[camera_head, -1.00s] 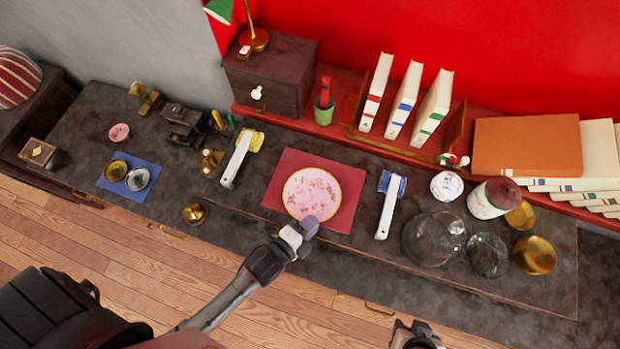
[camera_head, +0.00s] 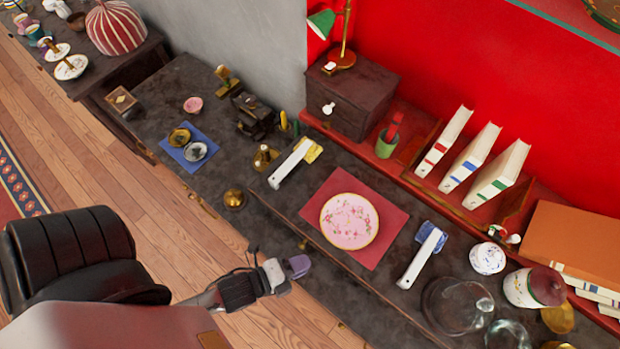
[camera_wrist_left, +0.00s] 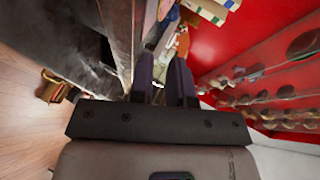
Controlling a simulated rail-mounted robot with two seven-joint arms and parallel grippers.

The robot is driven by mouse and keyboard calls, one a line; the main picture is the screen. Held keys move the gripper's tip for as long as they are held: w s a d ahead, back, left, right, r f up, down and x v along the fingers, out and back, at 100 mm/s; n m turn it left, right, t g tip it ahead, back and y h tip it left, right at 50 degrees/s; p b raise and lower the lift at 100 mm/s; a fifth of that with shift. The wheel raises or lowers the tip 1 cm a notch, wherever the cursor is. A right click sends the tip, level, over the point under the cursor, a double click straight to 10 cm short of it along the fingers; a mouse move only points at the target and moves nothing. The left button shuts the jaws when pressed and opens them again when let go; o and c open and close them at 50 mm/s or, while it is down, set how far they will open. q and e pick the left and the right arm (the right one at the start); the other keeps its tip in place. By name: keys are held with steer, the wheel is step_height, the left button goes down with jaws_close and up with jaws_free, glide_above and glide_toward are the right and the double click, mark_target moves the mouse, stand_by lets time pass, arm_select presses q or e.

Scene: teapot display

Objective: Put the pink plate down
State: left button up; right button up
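The pink plate (camera_head: 349,221), with a floral pattern and gold rim, lies flat on the red mat (camera_head: 388,254) on the dark counter. My left gripper (camera_head: 298,266) is in front of the counter in the head view, down and left of the plate and apart from it. In the left wrist view its two dark fingers (camera_wrist_left: 163,75) stand apart with an empty gap between them. The plate cannot be made out in the wrist view. My right gripper is not in view.
A white-handled tool with a yellow head (camera_head: 292,163) lies left of the mat. One with a blue head (camera_head: 423,255) lies right of it. Glass domes (camera_head: 457,305) and a lidded jar (camera_head: 533,287) stand further right. A small drawer box (camera_head: 352,92) stands behind.

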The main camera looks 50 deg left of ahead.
arm_select(q)
steer(key=s+a+r+n+g+y, duration=0.1)
steer(key=a+n+g, duration=0.3)
steer(key=n, duration=0.4)
steer(key=a+r+n+g+y, duration=0.1)
steer(key=a+n+g, duration=0.3)
steer(key=n, duration=0.5)
steer(key=shift+s+a+g+y, duration=0.3)
steer(key=shift+s+g+y, duration=0.1)
steer(key=shift+g+y, duration=0.6)
